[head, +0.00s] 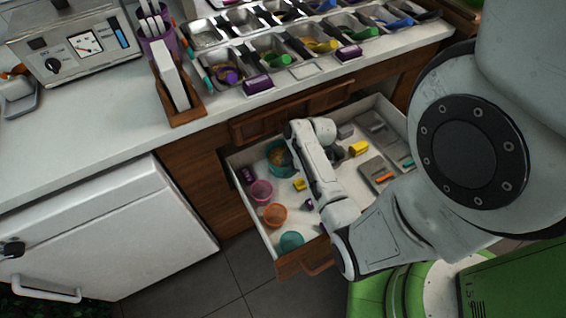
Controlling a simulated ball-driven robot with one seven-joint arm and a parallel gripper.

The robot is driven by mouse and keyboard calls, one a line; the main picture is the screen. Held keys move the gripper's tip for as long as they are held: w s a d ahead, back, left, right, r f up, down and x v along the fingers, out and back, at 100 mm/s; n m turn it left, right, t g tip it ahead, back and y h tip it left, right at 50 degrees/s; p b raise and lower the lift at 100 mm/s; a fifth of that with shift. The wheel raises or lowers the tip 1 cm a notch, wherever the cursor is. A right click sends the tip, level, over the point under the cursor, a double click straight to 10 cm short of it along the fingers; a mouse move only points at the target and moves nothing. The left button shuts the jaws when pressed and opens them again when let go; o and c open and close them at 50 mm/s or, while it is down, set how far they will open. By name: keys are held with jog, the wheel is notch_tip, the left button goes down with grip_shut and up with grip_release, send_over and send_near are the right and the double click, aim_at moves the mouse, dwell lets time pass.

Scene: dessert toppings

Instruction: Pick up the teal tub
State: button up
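An open drawer holds two teal tubs. One teal tub (278,154) stands near the drawer's back left, with yellowish-brown contents, partly covered by my arm. The other teal tub (291,241) is at the front left corner and looks empty or upside down; I cannot tell which. My arm reaches over the drawer, its wrist above the back middle. A small dark part under the wrist looks like my gripper (336,153), to the right of the back teal tub and apart from it. Its fingers are too small and hidden to read.
The drawer (248,219) also holds a pink tub (261,191), an orange tub (274,215), a yellow block (358,148) and grey trays (377,166). The counter above carries topping bins with scoops. A white fridge door (110,235) is at left.

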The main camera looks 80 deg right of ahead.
jog(key=shift+w+f, duration=0.1)
jog(key=shift+f, duration=0.15)
jog(key=shift+c, duration=0.3)
grip_shut()
